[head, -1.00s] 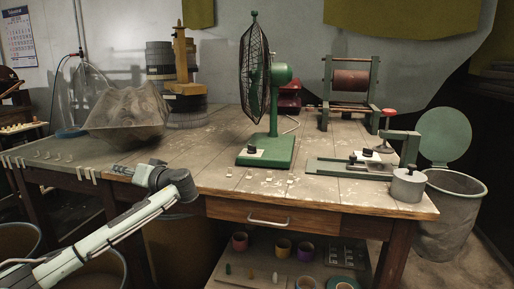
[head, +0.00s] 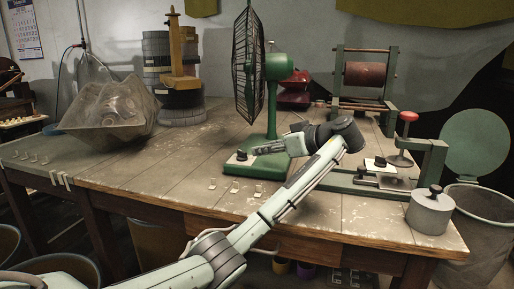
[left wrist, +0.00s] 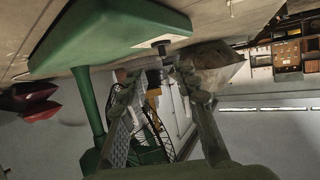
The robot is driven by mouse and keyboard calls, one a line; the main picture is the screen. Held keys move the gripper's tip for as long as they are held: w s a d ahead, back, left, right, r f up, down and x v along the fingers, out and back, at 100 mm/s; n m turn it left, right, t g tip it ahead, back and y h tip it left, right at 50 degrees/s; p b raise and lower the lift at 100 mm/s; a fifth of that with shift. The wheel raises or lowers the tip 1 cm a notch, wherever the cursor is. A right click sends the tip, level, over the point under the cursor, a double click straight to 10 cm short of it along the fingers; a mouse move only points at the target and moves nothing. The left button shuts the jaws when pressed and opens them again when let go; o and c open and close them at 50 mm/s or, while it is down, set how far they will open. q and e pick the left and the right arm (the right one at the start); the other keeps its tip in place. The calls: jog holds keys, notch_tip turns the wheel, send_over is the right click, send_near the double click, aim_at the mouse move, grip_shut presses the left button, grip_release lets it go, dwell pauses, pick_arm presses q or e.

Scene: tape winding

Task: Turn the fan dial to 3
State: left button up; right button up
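The green desk fan (head: 268,95) stands upright on the table, its black cage facing left. Its dial is a black knob (head: 241,155) on a white plate at the left part of the green base (head: 258,167). My left gripper (head: 256,152) reaches in from the right over the base, its tips close to the knob. In the left wrist view the fingers (left wrist: 156,73) are spread apart with the knob (left wrist: 160,46) just beyond the tips, apart from them as far as I can tell. The dial's setting is too small to read. My right gripper is not in view.
A second black knob (head: 379,161) on a white plate sits to the right near a green clamp stand (head: 425,160). A grey lidded weight (head: 430,211) stands at the front right edge. A roller frame (head: 366,75) is behind. Small pale tabs (head: 234,187) lie in front of the fan.

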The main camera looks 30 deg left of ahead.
aim_at(247, 162)
pick_arm(q)
jog(key=x, duration=0.7)
jog(key=shift+s+a, duration=0.2)
jog(key=shift+a, duration=0.1)
grip_shut()
